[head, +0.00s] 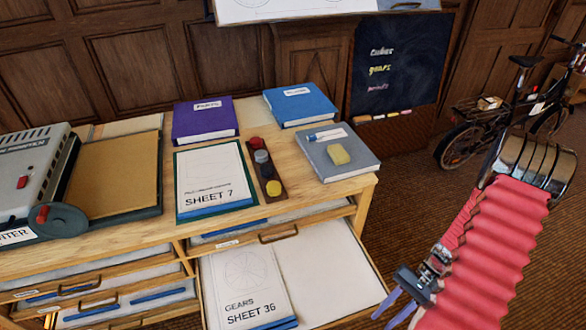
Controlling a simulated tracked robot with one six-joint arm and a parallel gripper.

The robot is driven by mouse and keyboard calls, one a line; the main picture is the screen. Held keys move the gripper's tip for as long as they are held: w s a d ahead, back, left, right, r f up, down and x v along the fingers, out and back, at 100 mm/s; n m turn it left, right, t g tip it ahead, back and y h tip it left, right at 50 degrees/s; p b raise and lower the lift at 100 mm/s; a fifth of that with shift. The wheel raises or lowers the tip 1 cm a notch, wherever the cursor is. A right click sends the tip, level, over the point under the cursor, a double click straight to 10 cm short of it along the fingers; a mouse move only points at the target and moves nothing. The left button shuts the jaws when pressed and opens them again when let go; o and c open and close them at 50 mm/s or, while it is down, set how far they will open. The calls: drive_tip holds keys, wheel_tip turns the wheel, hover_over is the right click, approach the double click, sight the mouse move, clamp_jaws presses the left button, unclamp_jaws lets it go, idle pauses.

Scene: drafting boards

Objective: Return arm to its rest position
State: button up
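My red, bellows-covered arm (495,235) comes down the right side of the head view, bent at a metal joint at the top. My gripper (386,318) is at the lower end, by the front right corner of the open drawer (335,265). Its two bluish fingers point down and left. They look apart, with nothing visible between them. I cannot tell how high the fingertips are above the drawer.
A wooden cabinet top (130,235) holds a grey machine (35,165), a purple book (205,120), a blue book (300,103), a grey book (350,165) with a yellow block, and SHEET 7 (213,180). SHEET 36 (245,285) lies in the drawer. A bicycle (510,105) stands behind my arm.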

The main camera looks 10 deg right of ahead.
drive_tip(key=w+a+r+n+t+h, duration=0.1)
drive_tip(key=w+a+r+n+h, duration=0.15)
drive_tip(key=r, duration=0.75)
drive_tip(key=w+a+r+n+t+h, duration=0.1)
drive_tip(key=w+r+h, duration=0.25)
drive_tip(key=r, duration=0.75)
drive_tip(key=s+a+r+n+t+h, duration=0.1)
drive_tip(key=a+r+n+t, duration=0.1)
drive_tip(key=a+r, duration=0.4)
drive_tip(key=s+a+r+n+t+h, duration=0.1)
drive_tip(key=a+r+n+t, duration=0.2)
drive_tip(key=r, duration=1)
drive_tip(key=a+t, duration=0.2)
drive_tip(key=a, duration=0.1)
drive_tip(key=shift+s+a+h, duration=0.2)
drive_tip(key=shift+a+h, duration=0.1)
drive_tip(key=shift+a, duration=0.1)
